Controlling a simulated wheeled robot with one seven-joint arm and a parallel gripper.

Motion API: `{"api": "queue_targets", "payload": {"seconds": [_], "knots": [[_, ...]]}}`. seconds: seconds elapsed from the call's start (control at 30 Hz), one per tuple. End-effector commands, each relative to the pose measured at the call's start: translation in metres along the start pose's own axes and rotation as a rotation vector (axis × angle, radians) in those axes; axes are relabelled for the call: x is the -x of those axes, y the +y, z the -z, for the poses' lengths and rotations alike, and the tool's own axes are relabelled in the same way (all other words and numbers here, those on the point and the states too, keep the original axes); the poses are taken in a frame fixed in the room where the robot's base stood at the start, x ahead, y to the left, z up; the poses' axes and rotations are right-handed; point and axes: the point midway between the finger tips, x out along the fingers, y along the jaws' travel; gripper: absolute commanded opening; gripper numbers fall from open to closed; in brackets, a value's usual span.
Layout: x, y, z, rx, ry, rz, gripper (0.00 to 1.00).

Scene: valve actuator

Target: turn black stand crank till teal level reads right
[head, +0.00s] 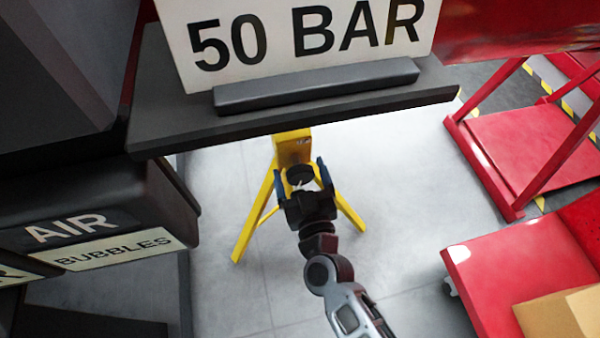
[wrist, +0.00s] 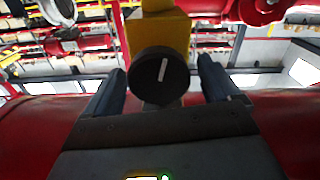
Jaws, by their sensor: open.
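The black crank (head: 299,175) is a round dark knob on a yellow stand (head: 292,148). In the wrist view the crank (wrist: 152,76) faces me, with a white line that runs nearly upright, its top leaning slightly right. My gripper (head: 303,171) is open, with one blue-grey finger on each side of the crank. In the wrist view a gap shows between the crank and the right finger of my gripper (wrist: 163,76); the left finger is close to its rim. Whether either touches is unclear. No teal level is visible in either view.
A dark ledge (head: 300,118) with a "50 BAR" sign (head: 300,35) overhangs the stand. A dark box labelled AIR BUBBLES (head: 100,225) is at left. Red carts (head: 530,150) are at right. Grey floor around the stand is clear.

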Motion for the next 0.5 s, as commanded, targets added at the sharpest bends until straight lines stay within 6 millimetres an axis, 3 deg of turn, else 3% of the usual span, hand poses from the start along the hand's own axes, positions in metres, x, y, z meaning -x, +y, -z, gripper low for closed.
{"api": "queue_targets", "payload": {"seconds": [0.33,0.5], "knots": [[-0.0048,0.0002,0.0002,0.0,0.0,0.0,0.89],[-0.0047,0.0003,0.0002,0.0,0.0,0.0,0.73]]}}
